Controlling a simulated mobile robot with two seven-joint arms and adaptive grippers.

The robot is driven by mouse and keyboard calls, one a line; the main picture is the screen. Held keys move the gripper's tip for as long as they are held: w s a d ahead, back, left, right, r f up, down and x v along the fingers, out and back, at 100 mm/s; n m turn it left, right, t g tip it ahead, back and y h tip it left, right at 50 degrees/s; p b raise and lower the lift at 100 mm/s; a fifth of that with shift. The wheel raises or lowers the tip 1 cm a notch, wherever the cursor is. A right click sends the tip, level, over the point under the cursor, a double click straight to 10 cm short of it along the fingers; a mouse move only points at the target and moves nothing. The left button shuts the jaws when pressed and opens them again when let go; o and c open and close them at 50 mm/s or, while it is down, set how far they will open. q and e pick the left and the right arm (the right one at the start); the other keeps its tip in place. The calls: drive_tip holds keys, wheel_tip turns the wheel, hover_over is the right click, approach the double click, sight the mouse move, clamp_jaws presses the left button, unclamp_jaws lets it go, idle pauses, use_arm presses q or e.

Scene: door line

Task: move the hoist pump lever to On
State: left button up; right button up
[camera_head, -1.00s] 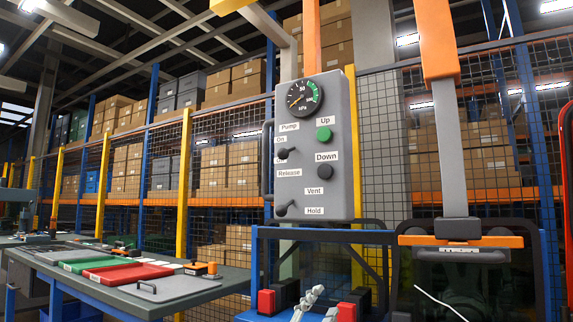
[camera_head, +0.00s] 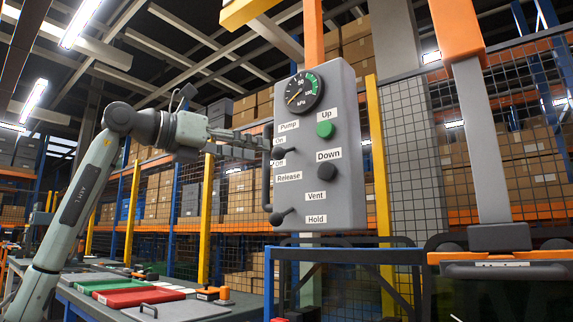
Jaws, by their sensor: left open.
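The grey hoist control box (camera_head: 345,190) hangs in the middle of the head view. Its Pump lever (camera_head: 284,151) is a small dark lever at the box's left side, between the On label (camera_head: 278,141) and the Off label (camera_head: 279,163). My left gripper (camera_head: 257,147) comes in from the left and is open. Its fingers are close to the lever and partly overlap it in the picture. I cannot tell whether they touch it or exactly how the lever is turned. My right gripper is not in view.
A second dark lever (camera_head: 281,216) is lower on the box, by Vent and Hold. A green Up button (camera_head: 325,129), a dark Down button (camera_head: 326,170) and a gauge (camera_head: 304,91) are on the face. A dark handle (camera_head: 266,175) runs along the box's left edge.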

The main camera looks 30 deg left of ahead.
sight(274, 154)
use_arm(q)
drive_tip(key=x, duration=0.7)
drive_tip(key=shift+d, duration=0.15)
drive_tip(key=shift+c, duration=0.4)
clamp_jaws()
